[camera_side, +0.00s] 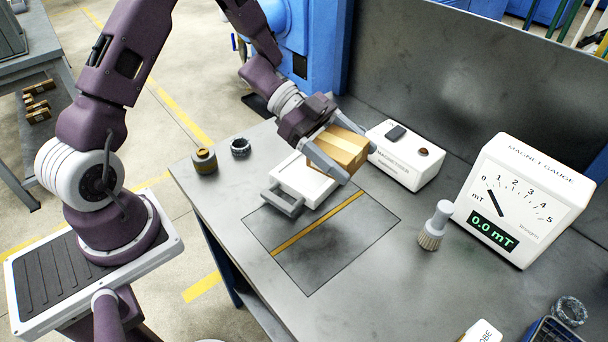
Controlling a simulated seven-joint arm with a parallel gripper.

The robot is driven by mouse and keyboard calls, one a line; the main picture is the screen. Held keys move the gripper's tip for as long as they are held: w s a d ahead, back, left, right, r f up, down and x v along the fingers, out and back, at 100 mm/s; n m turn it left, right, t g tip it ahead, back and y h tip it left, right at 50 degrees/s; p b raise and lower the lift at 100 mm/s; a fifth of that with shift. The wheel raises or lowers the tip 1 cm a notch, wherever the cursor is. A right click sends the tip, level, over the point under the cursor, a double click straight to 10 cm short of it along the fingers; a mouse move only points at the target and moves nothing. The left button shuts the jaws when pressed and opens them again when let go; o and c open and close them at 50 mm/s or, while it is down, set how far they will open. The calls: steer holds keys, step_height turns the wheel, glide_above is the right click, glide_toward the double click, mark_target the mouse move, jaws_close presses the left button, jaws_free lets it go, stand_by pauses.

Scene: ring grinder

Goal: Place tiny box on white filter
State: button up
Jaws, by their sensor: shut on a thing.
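A small brown cardboard box (339,150) with a lighter tape strip is between the fingers of my gripper (335,165). My gripper is shut on it. The white filter (300,182), a flat white block with a grey handle at its front left, lies on the grey table just below and left of the box. The box appears over the filter's right rear part. I cannot tell whether the box touches the filter, as the gripper fingers cover part of the space between them.
A white demagnetiser unit (405,160) stands close behind and right of the box. A brush (435,226) and a magnet gauge (522,200) stand further right. The marked square (320,243) in front is clear.

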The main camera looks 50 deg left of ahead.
steer(key=r+n+t, duration=0.1)
steer(key=n+t, duration=0.1)
glide_above(311, 178)
steer(key=shift+y, duration=0.3)
step_height(311, 178, down, 10)
steer(key=shift+r, duration=0.15)
steer(key=o, duration=1.5)
steer(key=shift+o, duration=0.2)
